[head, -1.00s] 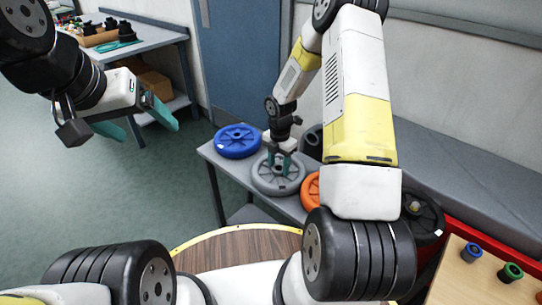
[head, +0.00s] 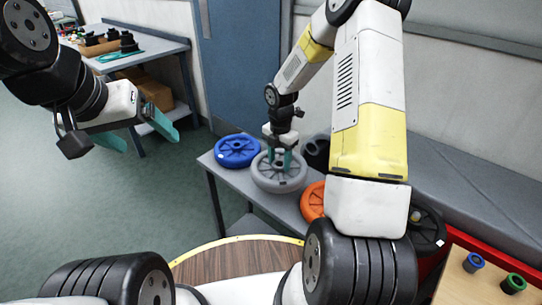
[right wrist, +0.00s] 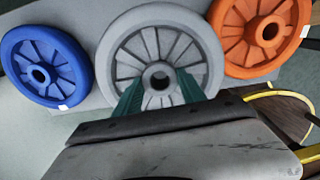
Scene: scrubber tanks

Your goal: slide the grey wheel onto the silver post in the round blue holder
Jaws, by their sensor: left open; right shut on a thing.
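The grey wheel (head: 262,179) is held by my right gripper (head: 279,158), a little above the grey side table. In the right wrist view the grey wheel (right wrist: 115,45) shows its spokes and open centre hole. The teal fingers of the right gripper (right wrist: 160,92) reach in among the spokes on both sides of the hub. My left gripper (head: 143,128) is open and empty, in the air at the left, far from the wheel. I cannot make out a silver post in a round blue holder.
A blue wheel (head: 237,150) and an orange wheel (head: 311,203) lie beside the grey one. A dark wheel (head: 428,225) is partly hidden by my arm. A wooden board (head: 455,290) at the right bears small blue (head: 473,262) and green (head: 513,283) round pieces.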

